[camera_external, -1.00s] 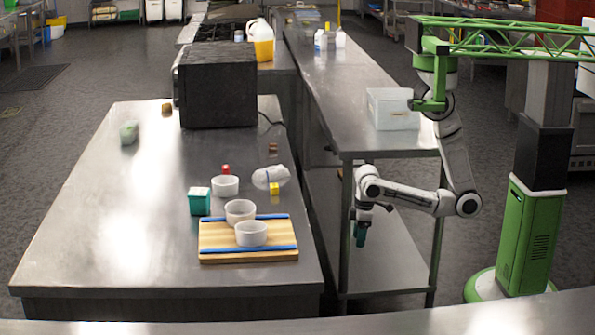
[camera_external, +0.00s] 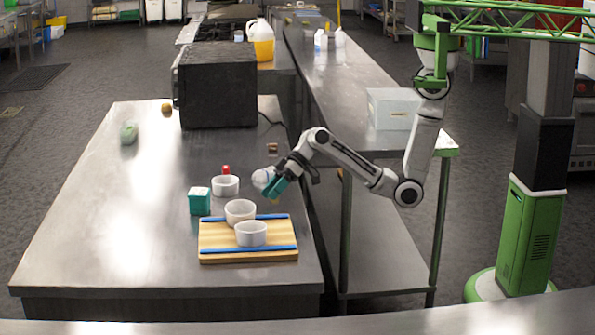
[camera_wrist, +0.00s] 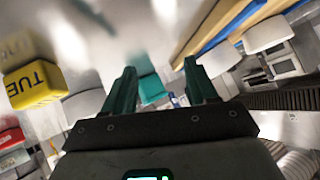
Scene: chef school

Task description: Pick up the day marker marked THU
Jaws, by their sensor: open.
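No marker reading THU can be made out. In the wrist view a yellow marker (camera_wrist: 32,84) reads TUE, at the left, outside the jaws. In the external view it is mostly hidden behind my gripper (camera_external: 271,190). A small brown block (camera_external: 272,147) lies farther back. My gripper (camera_wrist: 160,68) is open and empty, with teal fingers, above the counter's right edge.
A teal box (camera_external: 199,202) stands left of the bowls, and two white bowls (camera_external: 251,234) are on a wooden board (camera_external: 222,251). A black oven (camera_external: 218,85) stands behind. The counter's left side (camera_external: 100,220) is mostly clear.

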